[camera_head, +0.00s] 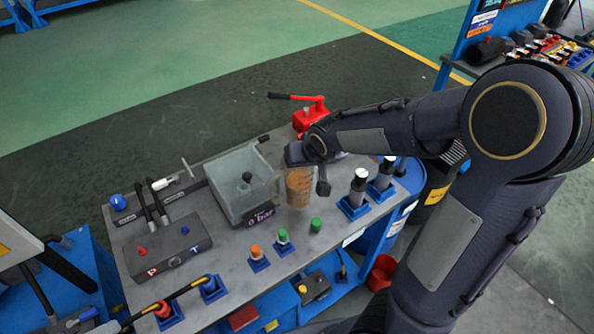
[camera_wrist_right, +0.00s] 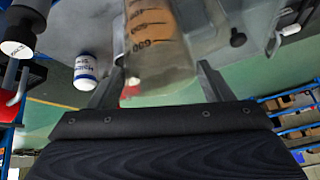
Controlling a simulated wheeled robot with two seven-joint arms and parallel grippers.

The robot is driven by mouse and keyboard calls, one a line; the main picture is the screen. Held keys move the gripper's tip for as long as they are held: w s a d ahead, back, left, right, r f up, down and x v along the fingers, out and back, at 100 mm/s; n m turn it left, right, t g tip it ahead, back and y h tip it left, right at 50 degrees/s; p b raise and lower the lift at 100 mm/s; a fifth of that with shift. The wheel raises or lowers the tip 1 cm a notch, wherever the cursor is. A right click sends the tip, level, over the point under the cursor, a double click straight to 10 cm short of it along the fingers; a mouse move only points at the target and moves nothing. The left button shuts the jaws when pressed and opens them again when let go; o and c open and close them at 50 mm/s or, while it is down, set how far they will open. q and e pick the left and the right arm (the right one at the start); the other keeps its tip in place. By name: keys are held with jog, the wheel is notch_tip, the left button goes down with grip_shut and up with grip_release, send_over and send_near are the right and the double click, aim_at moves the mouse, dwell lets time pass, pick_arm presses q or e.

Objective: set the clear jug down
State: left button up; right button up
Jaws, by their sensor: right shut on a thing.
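The clear jug (camera_head: 299,187) has dark graduation marks and holds an orange-brown liquid. In the head view it is at my right gripper (camera_head: 308,168), over the middle of the grey bench top (camera_head: 205,270). In the right wrist view the jug (camera_wrist_right: 158,50) sits between the two fingers of the right gripper (camera_wrist_right: 155,85), which is shut on it. I cannot tell whether the jug's base touches the bench. My left gripper is not in view.
A clear rectangular tank (camera_head: 240,180) stands just left of the jug. A grey box (camera_head: 168,248) lies at the left.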

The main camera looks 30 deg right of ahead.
aim_at(291, 185)
jog(key=shift+w+a+f, duration=0.3)
jog(key=shift+w+f, duration=0.45)
jog(key=shift+f, duration=0.2)
jog(key=shift+w+f, duration=0.1)
jog(key=shift+f, duration=1.55)
jog(key=o, duration=1.2)
jog(key=shift+f, duration=0.15)
jog(key=o, duration=0.4)
jog(key=shift+o, duration=0.2)
